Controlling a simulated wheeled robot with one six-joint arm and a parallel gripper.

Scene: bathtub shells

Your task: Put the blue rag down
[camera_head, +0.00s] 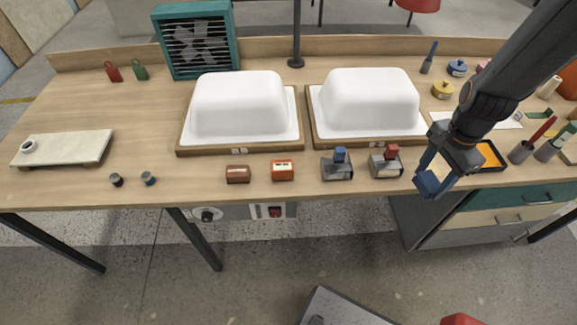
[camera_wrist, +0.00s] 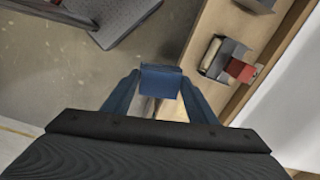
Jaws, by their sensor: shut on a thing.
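My gripper (camera_head: 436,170) is shut on the blue rag (camera_head: 428,184), a small dark blue block-like piece between its fingertips. The rag hangs in the air by the front edge of the workbench (camera_head: 330,191), at the right part of the bench. In the wrist view the rag (camera_wrist: 160,82) sits between the two blue fingers, with the grey floor behind it and the bench edge to its right. I cannot tell how high it is above the bench.
Two white tub shells (camera_head: 237,103) (camera_head: 371,99) stand on wooden-edged boards. A grey tool with a red knob (camera_head: 386,162) is just left of my gripper. A black tray with orange content (camera_head: 489,155) lies to the right. Bare bench lies at front left (camera_head: 75,187).

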